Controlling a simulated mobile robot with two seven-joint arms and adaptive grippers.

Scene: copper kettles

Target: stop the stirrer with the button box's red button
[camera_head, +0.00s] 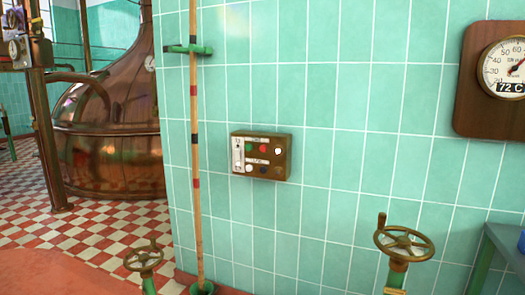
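The button box (281,144) is a small brown box fixed to the green tiled wall. The labels are too small to read. Neither of my grippers shows in the head view. The stirrer itself cannot be made out.
A brass handwheel valve (403,243) stands below right of the box, another handwheel (144,258) lower left. A banded wooden pole (195,120) stands left of the box. A copper kettle (110,130) is behind. A dial reading 72 C (503,68) hangs right. The wall around the box is clear.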

